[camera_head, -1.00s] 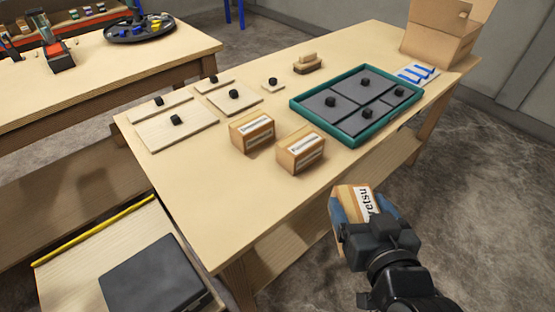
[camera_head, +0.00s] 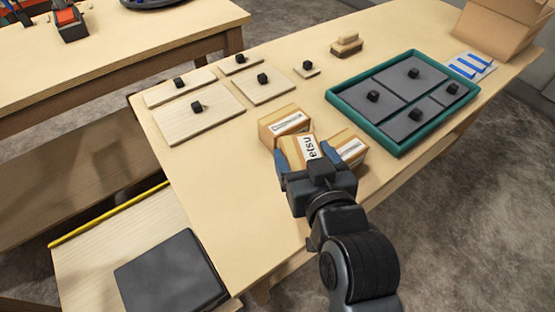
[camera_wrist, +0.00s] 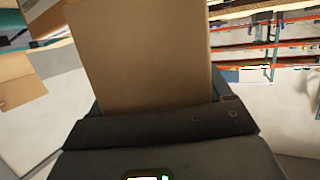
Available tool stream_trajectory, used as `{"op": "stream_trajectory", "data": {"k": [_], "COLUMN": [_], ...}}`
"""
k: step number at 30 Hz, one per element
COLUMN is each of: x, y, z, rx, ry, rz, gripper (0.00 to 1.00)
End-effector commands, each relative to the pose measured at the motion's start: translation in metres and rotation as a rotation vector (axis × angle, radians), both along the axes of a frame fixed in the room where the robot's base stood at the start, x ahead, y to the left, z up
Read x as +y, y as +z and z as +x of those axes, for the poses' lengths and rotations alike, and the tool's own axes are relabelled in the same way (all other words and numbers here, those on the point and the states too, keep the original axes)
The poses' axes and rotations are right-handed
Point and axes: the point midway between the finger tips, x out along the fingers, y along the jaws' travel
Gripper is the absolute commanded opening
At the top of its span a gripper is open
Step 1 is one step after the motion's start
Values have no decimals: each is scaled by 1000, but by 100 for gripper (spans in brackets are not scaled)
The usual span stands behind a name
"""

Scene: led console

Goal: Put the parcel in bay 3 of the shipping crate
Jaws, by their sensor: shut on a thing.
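My gripper (camera_head: 307,157) is shut on a brown parcel (camera_head: 294,148) with a white printed label, its blue fingers on either side. The parcel appears above the front part of the table; its exact height is unclear. In the wrist view the held parcel (camera_wrist: 140,60) fills the middle as a plain brown face. A teal-rimmed tray (camera_head: 400,150) lies to the right, with several dark grey panels bearing black knobs. An open cardboard box (camera_head: 497,35) stands at the back right. No bay numbers are readable, and I cannot tell which container is the shipping crate.
Two similar boxes stand close by: one behind the held parcel (camera_head: 284,122), one partly hidden to its right (camera_head: 351,148). Several knobbed wooden panels (camera_head: 200,115) lie at left. A brush-like block (camera_head: 346,44) and a blue-striped sheet (camera_head: 470,65) lie farther back.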

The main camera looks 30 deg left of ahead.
Motion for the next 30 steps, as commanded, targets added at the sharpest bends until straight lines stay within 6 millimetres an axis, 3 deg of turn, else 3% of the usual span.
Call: {"op": "stream_trajectory", "data": {"k": [6, 10, 14, 22, 30], "x": [42, 55, 58, 58, 58], "y": [-23, -31, -37, -71, -73], "z": [4, 6, 6, 6, 6], "rx": [-2, -3, -1, -1, -3], "ry": [2, 1, 0, 1, 0], "rz": [0, 2, 1, 0, 3], "gripper": [34, 34, 34, 34, 34]}}
